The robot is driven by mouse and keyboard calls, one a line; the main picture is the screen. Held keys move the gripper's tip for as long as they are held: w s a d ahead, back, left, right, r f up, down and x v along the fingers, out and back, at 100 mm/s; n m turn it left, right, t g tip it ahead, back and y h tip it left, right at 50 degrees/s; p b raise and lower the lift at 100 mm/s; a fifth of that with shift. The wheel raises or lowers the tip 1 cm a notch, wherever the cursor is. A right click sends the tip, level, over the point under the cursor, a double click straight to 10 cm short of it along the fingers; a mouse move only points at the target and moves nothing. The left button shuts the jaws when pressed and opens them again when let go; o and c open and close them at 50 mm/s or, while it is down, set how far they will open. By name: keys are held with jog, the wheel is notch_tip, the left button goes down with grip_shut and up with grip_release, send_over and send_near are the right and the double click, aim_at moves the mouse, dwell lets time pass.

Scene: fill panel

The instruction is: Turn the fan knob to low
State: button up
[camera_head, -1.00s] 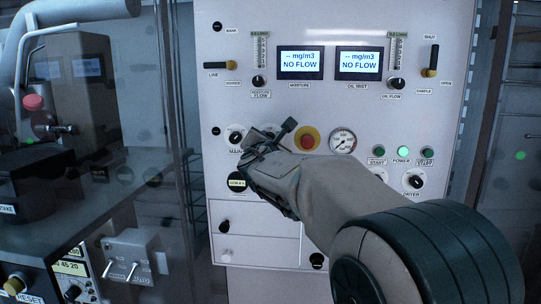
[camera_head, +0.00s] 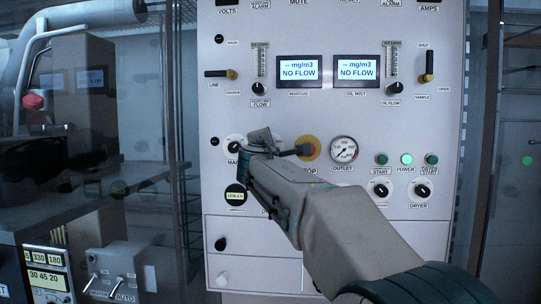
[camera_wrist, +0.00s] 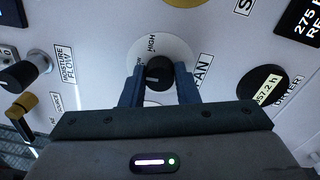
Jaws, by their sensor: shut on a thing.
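The fan knob (camera_wrist: 157,72) is a black knob on a round white dial plate (camera_wrist: 176,47) in the wrist view. HIGH is printed at the plate's upper part and FAN stands to its right. A small pale mark shows on the knob; its exact setting is hard to read. My gripper (camera_wrist: 158,88) has one blue-grey finger on each side of the knob and is shut on it. In the head view my gripper (camera_head: 275,145) is against the panel (camera_head: 300,113) and hides the fan knob.
The outlet gauge (camera_head: 344,150) is further right. The main knob (camera_head: 234,143) is close on the left. The moisture flow knob (camera_wrist: 24,74) and dryer hour meter (camera_wrist: 262,83) flank the fan dial.

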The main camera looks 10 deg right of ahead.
jog(key=shift+r, duration=0.2)
dwell(0.3)
jog(key=o, duration=1)
jog(key=shift+a, duration=0.1)
jog(key=shift+f, duration=0.1)
jog(key=shift+s, duration=0.1)
jog(key=b+v, duration=0.3)
jog(key=v, duration=1)
jog(key=shift+s, duration=0.4)
